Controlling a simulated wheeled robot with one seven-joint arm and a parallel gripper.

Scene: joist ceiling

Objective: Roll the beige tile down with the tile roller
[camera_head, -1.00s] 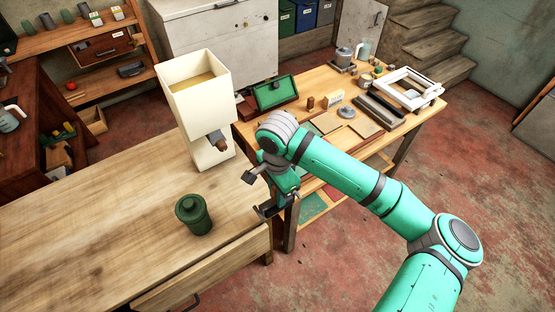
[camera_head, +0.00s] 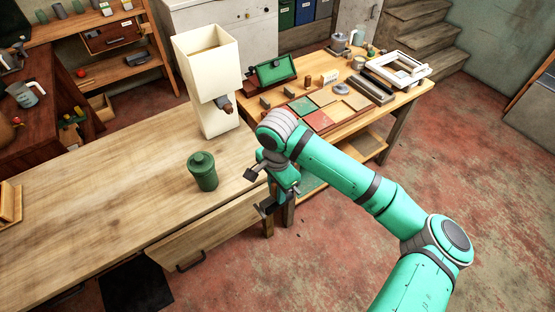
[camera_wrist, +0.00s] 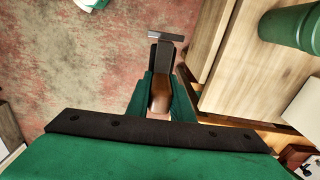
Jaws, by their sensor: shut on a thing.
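My gripper (camera_head: 270,196) hangs beside the front right corner of the near wooden counter. In the wrist view my gripper (camera_wrist: 160,90) is shut on the tile roller, with its brown handle (camera_wrist: 160,102) between the fingers. A grey bar-like end (camera_wrist: 166,36) sticks out beyond the fingertips. On the far worktable lies a tray with red (camera_head: 318,120), green (camera_head: 303,106) and beige (camera_head: 357,102) squares. More than one square looks beige, so I cannot tell which is the beige tile. The squares are apart from my gripper, behind my arm in the head view.
The near counter (camera_head: 90,215) holds a green canister (camera_head: 203,172) and a tall cream hopper (camera_head: 208,75). The worktable (camera_head: 400,105) also bears a green-screened stand (camera_head: 272,72), dark bars and a white frame (camera_head: 398,68). Red floor (camera_head: 490,160) is open to the right.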

